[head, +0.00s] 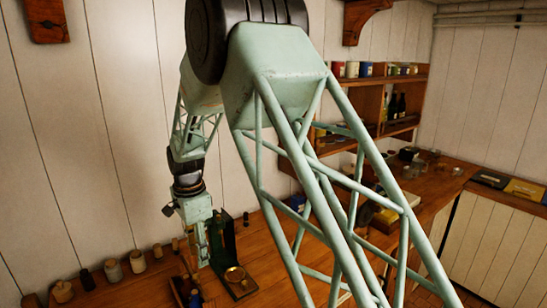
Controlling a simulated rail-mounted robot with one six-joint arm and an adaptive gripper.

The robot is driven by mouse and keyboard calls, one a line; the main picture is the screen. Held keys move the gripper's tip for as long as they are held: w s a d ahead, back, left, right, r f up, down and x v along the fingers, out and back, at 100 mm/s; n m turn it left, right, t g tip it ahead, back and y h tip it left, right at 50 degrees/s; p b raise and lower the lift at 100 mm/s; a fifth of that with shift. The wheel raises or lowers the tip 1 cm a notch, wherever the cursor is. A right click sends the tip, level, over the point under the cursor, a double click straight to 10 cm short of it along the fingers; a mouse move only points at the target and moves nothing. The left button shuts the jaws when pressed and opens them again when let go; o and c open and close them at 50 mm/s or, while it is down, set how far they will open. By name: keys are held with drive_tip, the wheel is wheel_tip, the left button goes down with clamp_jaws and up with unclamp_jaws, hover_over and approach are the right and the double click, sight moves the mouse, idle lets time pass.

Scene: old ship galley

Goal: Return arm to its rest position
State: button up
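My pale green lattice arm fills the middle of the head view, folded over with its black elbow joint at the top. Its forearm hangs down on the left and ends in my gripper (201,248), which points down over the wooden counter (135,283). The gripper is small and partly merges with the things behind it. I cannot tell whether its fingers are open or shut, or whether they hold anything. A dark green stand with a brass dish (235,275) is just right of the gripper; I cannot tell whether they touch.
Several small pots and jars (113,270) stand along the wall at left. A wooden tray or box (183,290) lies below the gripper. Shelves (404,125) with tins and bottles hang at the back right. Dark and yellow flat boxes (522,190) lie on the right counter.

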drive_tip(key=s+d+r+n+t+b, duration=0.1)
drive_tip(key=s+d+r+n+b, duration=0.1)
drive_tip(key=s+d+r, duration=0.6)
drive_tip(key=s+d+r+n+b, duration=0.1)
drive_tip(key=s+d+r+b, duration=0.2)
drive_tip(key=d, duration=0.8)
drive_tip(key=s+d+r+n+t+b, duration=0.15)
drive_tip(key=s+d+r, duration=0.25)
drive_tip(key=d+r, duration=0.5)
drive_tip(key=s+d+n+b, duration=0.3)
drive_tip(key=s+d+b, duration=0.2)
drive_tip(key=s+d, duration=0.85)
drive_tip(key=s+d+f+n+b, duration=0.1)
drive_tip(key=s+d+f+b, duration=0.1)
drive_tip(key=s, duration=0.6)
drive_tip(key=s+d+f+n+t+b, duration=0.1)
drive_tip(key=s+f, duration=0.3)
drive_tip(key=s, duration=0.4)
drive_tip(key=shift+s+d+f+n+b, duration=0.25)
drive_tip(key=shift+d+n+b, duration=0.1)
drive_tip(key=shift+d, duration=0.55)
